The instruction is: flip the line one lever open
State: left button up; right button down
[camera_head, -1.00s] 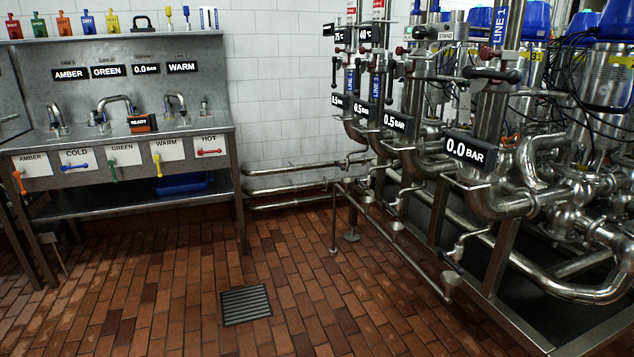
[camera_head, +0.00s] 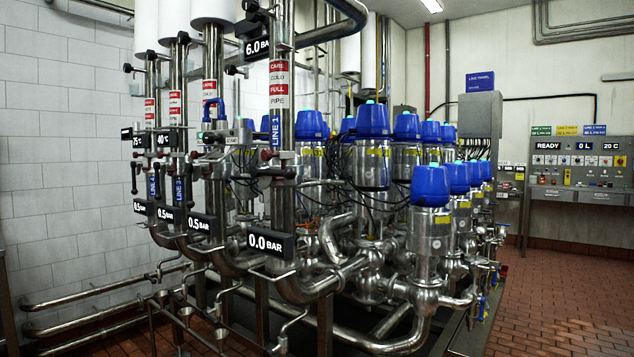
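The line one pipe (camera_head: 283,215) stands upright at centre left, with a blue "LINE 1" label (camera_head: 275,131) on it. A dark-handled lever (camera_head: 278,172) sits across this pipe just below the label. It looks roughly level, but its exact setting is hard to tell. A black display (camera_head: 270,243) below it reads 0.0 BAR. Another display (camera_head: 256,47) above reads 6.0 BAR. Neither of my grippers is in view.
Pipes with 0.5 BAR displays (camera_head: 201,226) stand left of line one. Blue-topped steel valves (camera_head: 372,150) crowd the rack to the right. A control panel (camera_head: 580,165) is on the far right wall. Open tiled floor (camera_head: 560,300) lies at the lower right.

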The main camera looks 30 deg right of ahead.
aim_at(275, 173)
jog(key=z, duration=0.85)
